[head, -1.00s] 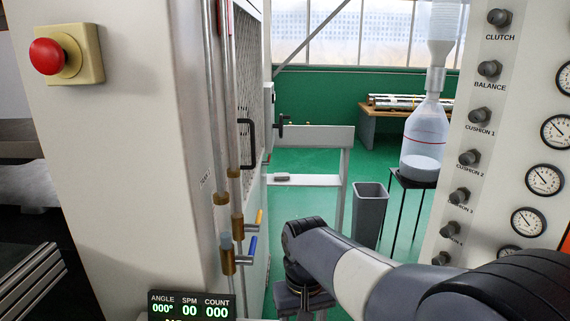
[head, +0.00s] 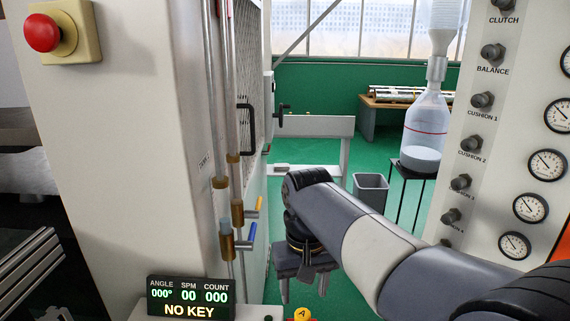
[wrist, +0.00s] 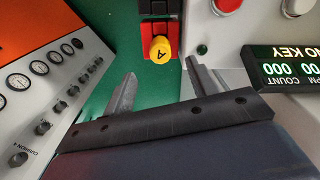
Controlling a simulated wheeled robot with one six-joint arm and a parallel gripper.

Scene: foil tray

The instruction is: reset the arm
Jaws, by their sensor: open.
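My gripper (head: 304,287) hangs below my bent arm in the head view, between the white press column and the gauge panel. Its two fingers point down, stand apart and have nothing between them. In the wrist view my gripper (wrist: 158,88) is also open and empty. Below it is a yellow knob marked A (wrist: 160,48) on a red and black block. The same yellow knob (head: 302,314) shows at the bottom edge of the head view, just below the fingers.
A display reading NO KEY (head: 189,298) stands left of my gripper. A red stop button (head: 42,33) is on the column. The gauge panel (head: 500,150) is at right. A grey bin (head: 371,191) and a large bottle on a stand (head: 425,130) are behind.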

